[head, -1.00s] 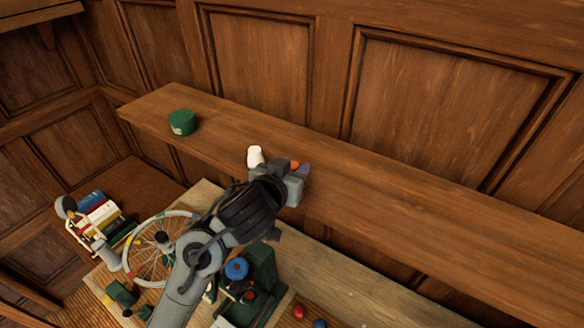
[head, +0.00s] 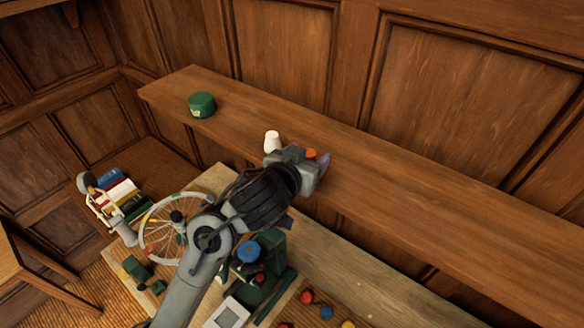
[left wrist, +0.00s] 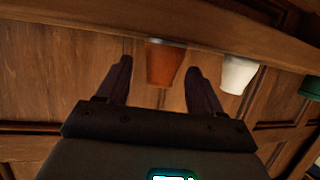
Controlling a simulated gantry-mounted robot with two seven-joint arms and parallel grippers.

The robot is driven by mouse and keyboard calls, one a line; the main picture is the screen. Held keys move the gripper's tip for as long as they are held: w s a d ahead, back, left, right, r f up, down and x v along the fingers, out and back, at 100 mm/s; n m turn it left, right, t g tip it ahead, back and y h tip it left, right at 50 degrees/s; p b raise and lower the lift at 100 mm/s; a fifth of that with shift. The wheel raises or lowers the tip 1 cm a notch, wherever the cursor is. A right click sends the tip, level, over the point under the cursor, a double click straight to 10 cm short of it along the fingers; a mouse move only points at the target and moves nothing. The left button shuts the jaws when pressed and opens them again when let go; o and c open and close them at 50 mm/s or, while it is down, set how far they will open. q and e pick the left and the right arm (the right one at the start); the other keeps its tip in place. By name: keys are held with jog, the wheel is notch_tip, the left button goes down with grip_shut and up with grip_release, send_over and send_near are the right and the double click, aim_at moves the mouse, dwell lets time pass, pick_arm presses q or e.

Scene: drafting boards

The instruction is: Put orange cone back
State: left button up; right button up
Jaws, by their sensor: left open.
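The orange cone (left wrist: 164,63) stands between the two spread fingers of my left gripper (left wrist: 158,85) in the left wrist view, with a visible gap to each finger. In the head view only a small orange patch of the cone (head: 311,153) shows past my left gripper (head: 318,168), at the wooden shelf (head: 400,176). The gripper is open and hides most of the cone there. My right gripper is not in view.
A white cup-like object (head: 272,141) stands on the shelf just left of the gripper; it also shows in the left wrist view (left wrist: 238,74). A green round tin (head: 201,105) stands farther left. A spoked wheel (head: 165,225) and a green device (head: 268,270) are below. The shelf's right part is clear.

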pick_arm(q)
jog(key=p+v, duration=0.2)
jog(key=v, duration=0.8)
jog(key=s+a+f+n+g+y, duration=0.1)
jog(key=s+a+f, duration=0.2)
jog(key=f, duration=0.4)
jog(key=s+a+f+g+y, duration=0.1)
jog(key=s+a+f+g, duration=0.15)
jog(key=f, duration=0.35)
jog(key=s+a+f+n+g+y, duration=0.1)
jog(key=s+a+f, duration=0.25)
jog(key=f, duration=0.35)
jog(key=s+a+f+g+y, duration=0.1)
jog(key=s+a+f+g, duration=0.1)
jog(key=s+a+f, duration=0.2)
jog(key=s+a+f+g+y, duration=0.1)
jog(key=s+a+f+g, duration=0.2)
jog(key=s+f, duration=0.6)
jog(key=s+a, duration=0.2)
jog(key=s, duration=0.1)
jog(key=shift+f, duration=0.25)
